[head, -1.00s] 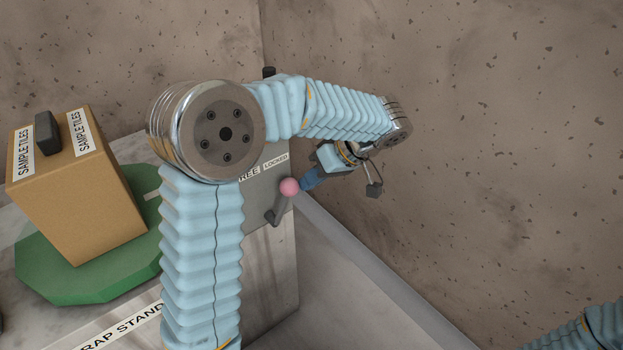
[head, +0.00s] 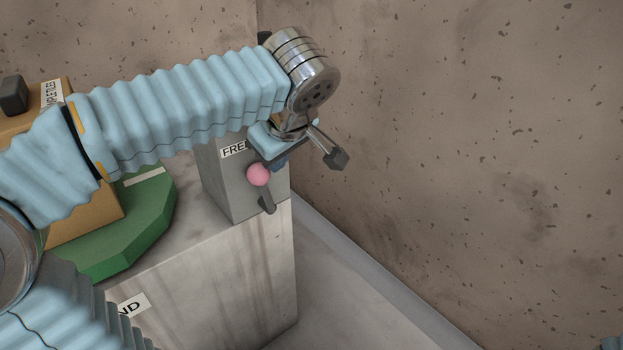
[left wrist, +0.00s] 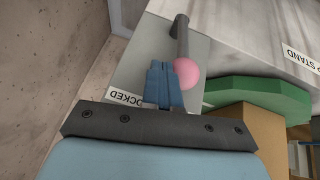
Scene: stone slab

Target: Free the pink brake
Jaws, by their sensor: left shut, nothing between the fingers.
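The pink brake is a pink ball knob (head: 258,174) on a dark lever (head: 267,203), mounted on a grey box (head: 224,185). The FREE label (head: 233,149) is partly covered by my arm. In the head view the ball stands about mid-face, up and slightly left of the lever's base. My left gripper (head: 278,161) is shut and empty, just right of the ball. In the left wrist view its blue fingers (left wrist: 160,82) lie close beside the ball (left wrist: 187,72), seemingly touching it. The LOCKED label (left wrist: 127,97) shows there, partly covered.
The grey box stands on a stone stand (head: 262,262). A green turntable (head: 135,225) with a cardboard box (head: 97,212) of sample tiles is at left, partly behind my left arm. A speckled wall (head: 450,120) rises behind and at right.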

